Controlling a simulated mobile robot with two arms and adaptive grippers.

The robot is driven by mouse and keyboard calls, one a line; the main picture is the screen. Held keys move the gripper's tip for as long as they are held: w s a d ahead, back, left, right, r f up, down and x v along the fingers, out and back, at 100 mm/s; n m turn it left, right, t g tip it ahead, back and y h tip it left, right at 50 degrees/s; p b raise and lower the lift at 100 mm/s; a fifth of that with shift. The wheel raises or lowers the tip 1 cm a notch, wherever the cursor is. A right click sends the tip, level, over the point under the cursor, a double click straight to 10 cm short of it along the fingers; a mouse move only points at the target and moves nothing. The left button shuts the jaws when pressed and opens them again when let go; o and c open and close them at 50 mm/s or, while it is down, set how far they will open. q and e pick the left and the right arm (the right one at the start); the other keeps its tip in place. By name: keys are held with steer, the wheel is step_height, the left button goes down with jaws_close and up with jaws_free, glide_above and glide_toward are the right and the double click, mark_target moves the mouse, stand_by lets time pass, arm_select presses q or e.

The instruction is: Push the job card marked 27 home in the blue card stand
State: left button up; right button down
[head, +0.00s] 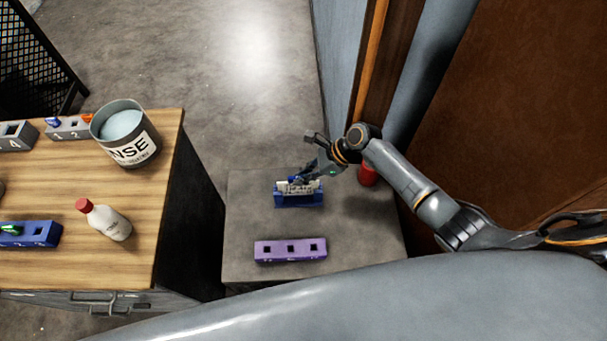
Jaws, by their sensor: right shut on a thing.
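The blue card stand (299,200) sits on the grey low table at the centre of the head view. A pale job card (297,187) stands upright in it, and its marking is too small to read. My right gripper (308,176) comes in from the right and is at the top of the card, shut on it. The gripper hides part of the card's upper edge, and I cannot tell how deep the card sits. My left gripper is not in view.
A purple block with square holes (291,251) lies nearer me on the grey table (245,215). A red cylinder (367,175) stands right of the stand, beneath my arm. The wooden table at left holds a RINSE bucket (126,133), a red-capped bottle (104,219) and holed blocks.

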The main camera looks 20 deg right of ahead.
steer(key=shift+f+b, duration=0.45)
steer(key=shift+f, duration=0.75)
steer(key=c, duration=1)
jaws_free()
steer(key=p+v, duration=0.2)
steer(key=shift+r+p, duration=0.25)
steer(key=shift+p, duration=0.05)
steer(key=shift+p+v, duration=2.15)
steer(key=shift+v, duration=0.25)
steer(key=shift+f, duration=0.15)
